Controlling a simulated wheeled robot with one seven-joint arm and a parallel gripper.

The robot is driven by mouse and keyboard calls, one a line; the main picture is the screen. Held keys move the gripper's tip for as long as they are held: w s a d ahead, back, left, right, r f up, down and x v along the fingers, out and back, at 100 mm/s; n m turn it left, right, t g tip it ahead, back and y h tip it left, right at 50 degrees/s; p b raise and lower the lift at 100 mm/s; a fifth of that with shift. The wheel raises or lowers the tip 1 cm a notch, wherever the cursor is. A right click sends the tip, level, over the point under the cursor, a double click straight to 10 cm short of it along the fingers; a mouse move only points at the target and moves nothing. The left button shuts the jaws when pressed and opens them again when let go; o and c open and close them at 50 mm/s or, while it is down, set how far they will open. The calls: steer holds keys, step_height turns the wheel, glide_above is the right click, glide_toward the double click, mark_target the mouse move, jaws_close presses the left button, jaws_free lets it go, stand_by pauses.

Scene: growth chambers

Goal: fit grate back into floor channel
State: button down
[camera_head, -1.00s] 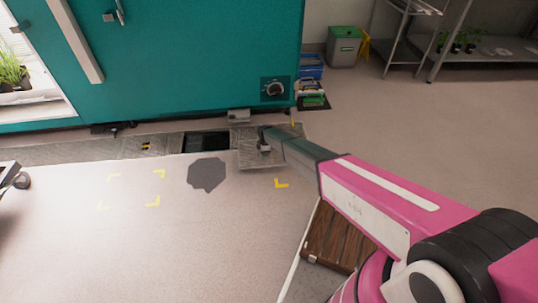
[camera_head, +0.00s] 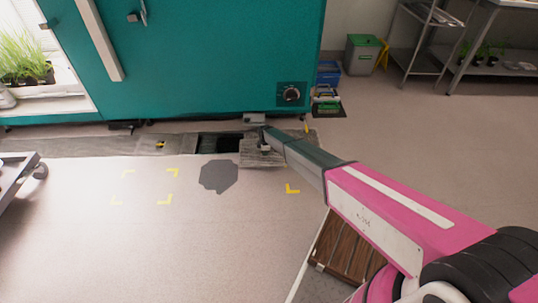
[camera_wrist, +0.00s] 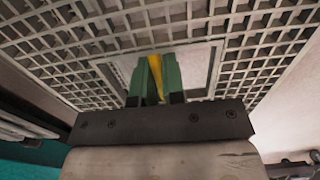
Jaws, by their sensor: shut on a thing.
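The grate (camera_head: 255,159) is a pale grey lattice panel. In the wrist view the lattice (camera_wrist: 60,50) fills the upper part, around a plain centre plate. My gripper (camera_head: 264,146) is over the grate; in the wrist view its green fingers (camera_wrist: 155,82) are shut with a yellow piece between them, at the grate's centre. The floor channel (camera_head: 80,145) runs along the base of the teal chamber. Its dark open gap (camera_head: 222,142) lies just left of the grate. The grate overlaps the channel's near edge; whether it touches the floor is unclear.
The teal chamber (camera_head: 215,60) stands behind the channel. A dark grey patch (camera_head: 218,176) and yellow corner marks (camera_head: 292,189) are on the floor in front. A brown slatted panel (camera_head: 348,247) lies below my arm. A wheeled cart (camera_head: 15,175) stands at left.

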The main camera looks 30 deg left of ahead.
steer(key=shift+w+a+f, duration=0.1)
steer(key=shift+a, duration=1.5)
steer(key=shift+w+a+f, duration=0.1)
steer(key=shift+a, duration=1.45)
